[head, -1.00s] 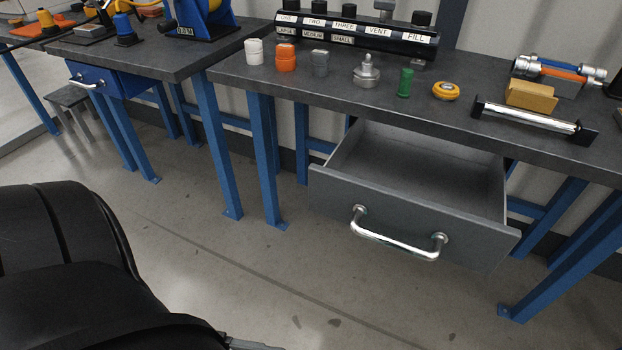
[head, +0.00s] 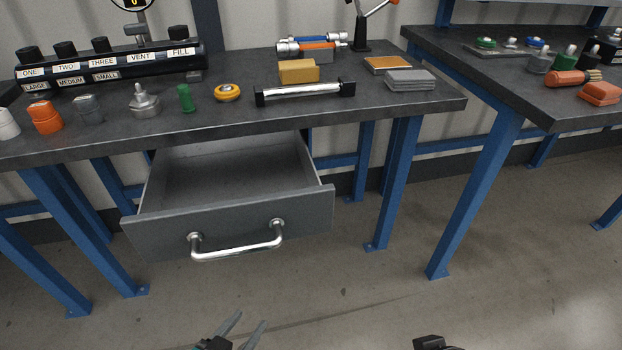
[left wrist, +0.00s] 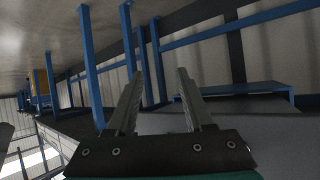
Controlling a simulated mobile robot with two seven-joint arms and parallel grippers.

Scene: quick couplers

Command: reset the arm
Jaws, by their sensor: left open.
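My left gripper (head: 253,317) is at the bottom edge of the head view, in front of the workbench and below the open drawer. Its two fingers are apart with nothing between them. In the left wrist view the gripper (left wrist: 160,73) is also open and empty, with blue bench legs beyond it. A small dark part (head: 430,342) shows at the bottom edge of the head view, right of the left gripper. It may be part of my right arm, but no right fingers can be seen.
The grey drawer (head: 228,226) stands pulled out from the bench (head: 215,115), its chrome handle (head: 237,249) facing me. Fittings, a labelled manifold (head: 110,70) and a yellow block (head: 298,71) stand on top. A second bench (head: 480,68) is at right. The floor in front is clear.

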